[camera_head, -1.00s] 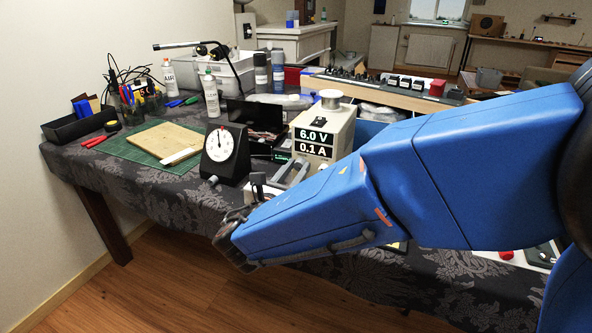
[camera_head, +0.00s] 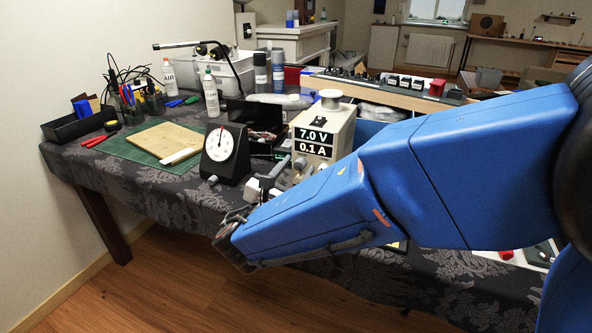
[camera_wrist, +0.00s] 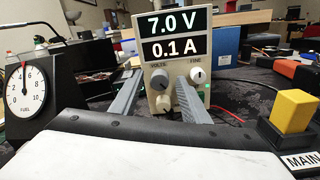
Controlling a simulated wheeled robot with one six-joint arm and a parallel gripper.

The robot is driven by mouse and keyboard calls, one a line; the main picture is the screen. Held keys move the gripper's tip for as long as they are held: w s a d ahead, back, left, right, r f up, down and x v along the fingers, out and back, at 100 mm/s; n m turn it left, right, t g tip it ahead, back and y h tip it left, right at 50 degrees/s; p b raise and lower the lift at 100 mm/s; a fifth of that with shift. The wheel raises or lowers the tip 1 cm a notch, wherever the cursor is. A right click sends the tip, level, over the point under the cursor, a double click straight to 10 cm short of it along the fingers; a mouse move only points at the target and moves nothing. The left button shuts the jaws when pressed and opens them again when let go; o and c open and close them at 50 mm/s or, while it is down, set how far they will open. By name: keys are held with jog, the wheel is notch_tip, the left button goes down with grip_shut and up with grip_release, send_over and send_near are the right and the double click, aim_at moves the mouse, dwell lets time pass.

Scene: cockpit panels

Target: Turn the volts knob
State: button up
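The power supply (camera_head: 325,122) stands on the table and reads 7.0 V and 0.1 A. In the wrist view its front (camera_wrist: 178,62) faces me. The grey volts knob (camera_wrist: 160,79) is below the display on the left, with a white fine knob (camera_wrist: 197,75) to its right and another pale knob (camera_wrist: 164,104) below. My gripper (camera_wrist: 160,84) has its two grey fingers apart, one on each side of the volts knob. Narrow gaps seem to show between fingers and knob. In the head view my arm partly hides the supply's lower front.
A fuel gauge (camera_wrist: 25,88) stands close on the left. A yellow-topped main switch (camera_wrist: 293,110) is close on the right. A cutting mat with a wooden board (camera_head: 152,140) lies farther left on the table (camera_head: 120,178).

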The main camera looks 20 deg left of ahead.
jog(key=s, duration=1.7)
jog(key=shift+s+a+f, duration=0.15)
jog(key=shift+s+a, duration=0.05)
jog(key=shift+a, duration=0.25)
jog(key=shift+s, duration=0.15)
